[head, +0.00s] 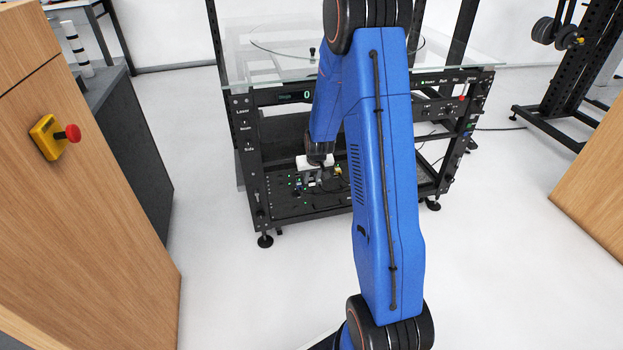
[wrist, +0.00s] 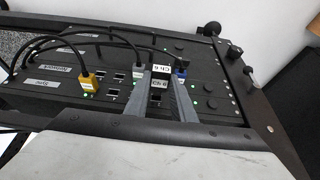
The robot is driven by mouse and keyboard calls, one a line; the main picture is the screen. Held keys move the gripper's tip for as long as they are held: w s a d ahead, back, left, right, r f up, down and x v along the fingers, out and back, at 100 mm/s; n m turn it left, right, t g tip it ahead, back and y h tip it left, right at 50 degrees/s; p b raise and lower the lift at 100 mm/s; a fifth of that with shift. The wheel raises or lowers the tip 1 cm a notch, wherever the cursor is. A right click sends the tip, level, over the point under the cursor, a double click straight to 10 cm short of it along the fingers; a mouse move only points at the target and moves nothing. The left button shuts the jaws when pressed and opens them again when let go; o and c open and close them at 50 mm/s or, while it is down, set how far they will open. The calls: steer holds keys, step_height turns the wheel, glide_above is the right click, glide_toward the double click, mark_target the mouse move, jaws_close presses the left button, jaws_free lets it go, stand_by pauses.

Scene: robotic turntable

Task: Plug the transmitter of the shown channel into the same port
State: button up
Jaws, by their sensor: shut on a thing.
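My gripper (wrist: 163,88) is shut on a small black transmitter with white labels (wrist: 160,72); its lower label seems to read "Ch 0". The held transmitter is at the dark port panel (wrist: 208,86). Whether it is seated in a port or just above one is hidden by the fingers. In the head view my gripper (head: 316,160) is low inside the rack, at the panel. The display (head: 296,96) on the rack's front shows a green 0.
Cabled plugs stand in the panel: a yellow one (wrist: 90,82), a grey one (wrist: 138,72) close left of my fingers, and a blue one (wrist: 181,70) close right. Several empty ports (wrist: 112,95) lie between them.

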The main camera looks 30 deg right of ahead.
steer(key=shift+w+d, duration=0.2)
steer(key=shift+w, duration=0.45)
steer(key=shift+w+d, duration=0.15)
steer(key=shift+w, duration=0.5)
steer(key=o, duration=1.1)
steer(key=shift+r, duration=0.1)
steer(key=v, duration=1.7)
steer(key=shift+r, duration=0.1)
